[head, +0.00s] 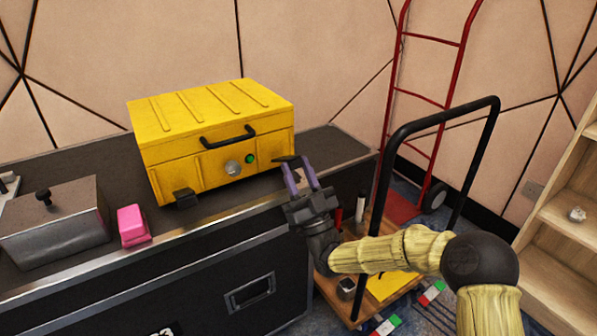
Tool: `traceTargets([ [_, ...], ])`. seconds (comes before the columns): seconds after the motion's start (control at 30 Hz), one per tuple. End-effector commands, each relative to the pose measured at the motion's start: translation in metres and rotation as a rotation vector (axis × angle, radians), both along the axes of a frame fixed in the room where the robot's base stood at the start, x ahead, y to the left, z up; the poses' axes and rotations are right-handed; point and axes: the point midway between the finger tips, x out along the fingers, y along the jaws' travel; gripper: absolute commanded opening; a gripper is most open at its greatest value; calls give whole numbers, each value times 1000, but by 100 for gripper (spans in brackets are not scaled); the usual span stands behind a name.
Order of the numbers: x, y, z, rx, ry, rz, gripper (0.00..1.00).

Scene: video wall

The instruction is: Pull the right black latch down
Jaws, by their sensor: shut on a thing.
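A yellow case (198,135) with a ribbed lid, a black handle (228,137), a round silver dial (233,167) and a green button (250,159) sits on a black flight case (85,260). Its left black latch (185,197) sticks out at the lower left front. The right black latch (286,158) shows only as a small dark piece at the case's right front edge, partly hidden by my fingers. My gripper (298,165), with purple fingers, reaches up to that corner and is shut on the right latch. The exact contact is hard to see.
A grey metal box (55,220) with a black knob and a pink block (132,225) stand left on the flight case. Right of it are a wooden platform cart with a black handle (440,118), a red hand truck (448,85) and a wooden shelf (560,215).

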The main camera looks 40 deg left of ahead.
Motion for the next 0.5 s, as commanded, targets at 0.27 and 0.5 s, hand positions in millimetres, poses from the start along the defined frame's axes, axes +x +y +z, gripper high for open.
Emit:
traceTargets([
  [0.27, 1, 2, -6, -15, 6, -1, 56],
  [0.5, 0, 1, -4, -9, 4, 0, 56],
])
